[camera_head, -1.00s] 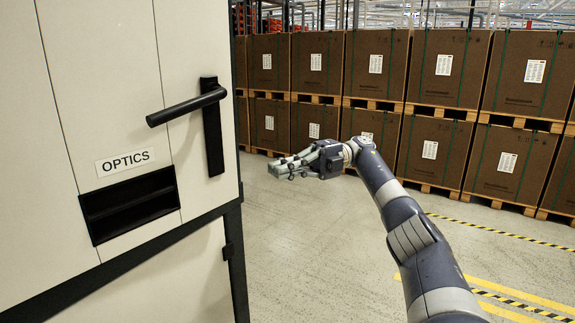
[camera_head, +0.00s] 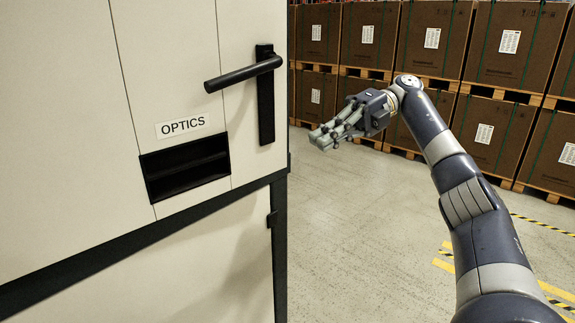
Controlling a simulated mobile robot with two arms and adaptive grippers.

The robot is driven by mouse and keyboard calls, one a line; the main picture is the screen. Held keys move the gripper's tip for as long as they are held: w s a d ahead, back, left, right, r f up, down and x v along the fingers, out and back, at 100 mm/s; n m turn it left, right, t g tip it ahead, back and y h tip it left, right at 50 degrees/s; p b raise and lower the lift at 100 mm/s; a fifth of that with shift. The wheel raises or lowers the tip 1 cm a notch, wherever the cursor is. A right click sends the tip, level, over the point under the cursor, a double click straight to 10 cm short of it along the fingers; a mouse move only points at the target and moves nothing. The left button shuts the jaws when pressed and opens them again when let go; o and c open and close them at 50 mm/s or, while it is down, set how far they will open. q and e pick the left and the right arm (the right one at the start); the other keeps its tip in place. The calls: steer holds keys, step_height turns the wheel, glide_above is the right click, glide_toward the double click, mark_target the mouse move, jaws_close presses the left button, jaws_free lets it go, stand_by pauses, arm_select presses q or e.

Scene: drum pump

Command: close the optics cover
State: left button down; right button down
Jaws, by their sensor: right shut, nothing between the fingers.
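A large white cabinet (camera_head: 70,150) fills the left side of the head view. Its front carries the label "OPTICS" (camera_head: 183,126) above a dark recessed slot (camera_head: 186,168). A black lever handle (camera_head: 243,74) on a black upright plate (camera_head: 266,110) sits near the right edge of the front. I cannot tell which panel is the optics cover or whether it is fully shut. My right gripper (camera_head: 322,138) is shut and empty, to the right of the handle and a little lower, apart from the cabinet. My left gripper is not in view.
A black frame (camera_head: 280,245) edges the cabinet's right corner and lower front. Stacked brown boxes (camera_head: 432,45) on pallets line the back. The grey floor (camera_head: 350,240) between is clear, with yellow and black floor markings (camera_head: 545,226) at the right.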

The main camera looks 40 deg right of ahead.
mark_target(268, 152)
steer(key=s+a+r+n+t+h+b, duration=0.25)
steer(key=s+a+t+h, duration=0.45)
steer(key=s+a+h, duration=0.55)
steer(key=shift+m+h, duration=0.45)
steer(key=shift+h, duration=0.1)
steer(key=shift+w+d+f+p, duration=0.35)
steer(key=shift+w+f, duration=0.7)
steer(key=shift+w, duration=1.15)
steer(key=shift+w+d+f+p, duration=0.15)
steer(key=shift+w+f+p, duration=0.65)
steer(key=shift+w, duration=1.45)
steer(key=shift+w+d+f+p, duration=0.2)
steer(key=shift+w+f, duration=1.1)
steer(key=shift+w, duration=0.9)
steer(key=shift+d, duration=0.1)
steer(key=shift+n+y, duration=0.5)
steer(key=shift+n, duration=0.1)
steer(key=w, duration=0.1)
steer(key=w+p, duration=0.1)
steer(key=w, duration=0.3)
steer(key=shift+w+a+r+p, duration=0.15)
steer(key=shift+w+a+p, duration=0.1)
steer(key=shift+p, duration=0.15)
steer(key=shift+d+r, duration=0.1)
